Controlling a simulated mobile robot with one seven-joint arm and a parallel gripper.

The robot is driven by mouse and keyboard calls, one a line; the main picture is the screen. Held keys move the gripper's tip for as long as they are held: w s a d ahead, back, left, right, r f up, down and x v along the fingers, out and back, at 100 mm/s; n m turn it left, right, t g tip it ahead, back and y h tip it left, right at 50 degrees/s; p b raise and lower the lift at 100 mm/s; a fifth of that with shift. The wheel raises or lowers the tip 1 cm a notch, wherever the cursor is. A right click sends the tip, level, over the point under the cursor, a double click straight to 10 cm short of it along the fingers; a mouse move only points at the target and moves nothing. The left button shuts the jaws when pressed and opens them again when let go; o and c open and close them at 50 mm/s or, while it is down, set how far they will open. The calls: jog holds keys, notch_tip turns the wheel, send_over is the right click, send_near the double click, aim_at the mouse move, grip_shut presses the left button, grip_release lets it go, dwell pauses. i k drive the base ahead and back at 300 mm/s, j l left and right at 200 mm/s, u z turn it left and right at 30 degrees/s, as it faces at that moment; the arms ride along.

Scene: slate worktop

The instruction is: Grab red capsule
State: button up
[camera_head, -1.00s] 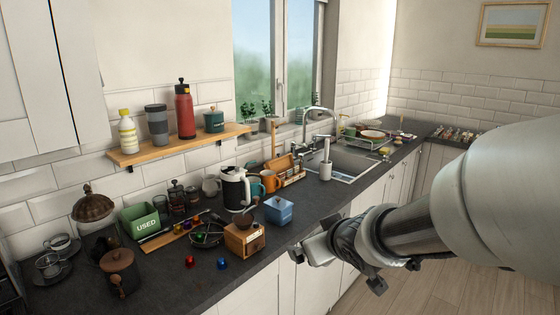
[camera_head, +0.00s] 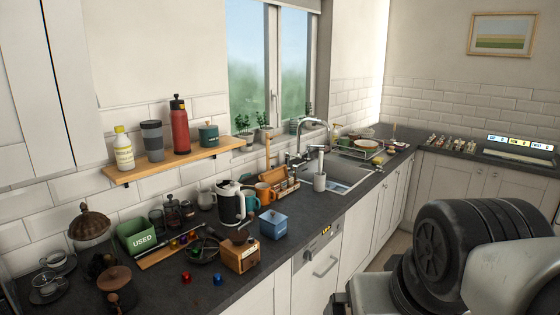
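A small red capsule (camera_head: 186,276) lies on the dark worktop at the lower left, near the front edge. A blue capsule (camera_head: 217,279) lies just to its right, apart from it. More small coloured capsules (camera_head: 183,240) sit on a wooden strip behind them; they are too small to tell apart well. My arm fills the lower right corner, well to the right of the red capsule. The fingers of my gripper do not show, so I cannot see whether they hold anything.
A wooden box grinder (camera_head: 240,256) stands right of the capsules and a dark wire basket (camera_head: 205,252) behind them. A brown lidded jar (camera_head: 116,288) is to the left, a green bin (camera_head: 137,236) behind. A blue box (camera_head: 273,225) and a kettle (camera_head: 231,204) stand further right.

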aim_at(187, 278)
jog(key=u, duration=0.75)
jog(key=i+l+u, duration=0.1)
jog(key=i+u, duration=0.15)
jog(key=u, duration=0.2)
jog(key=i+l+u, duration=0.2)
jog(key=u, duration=0.25)
jog(key=i+l, duration=0.65)
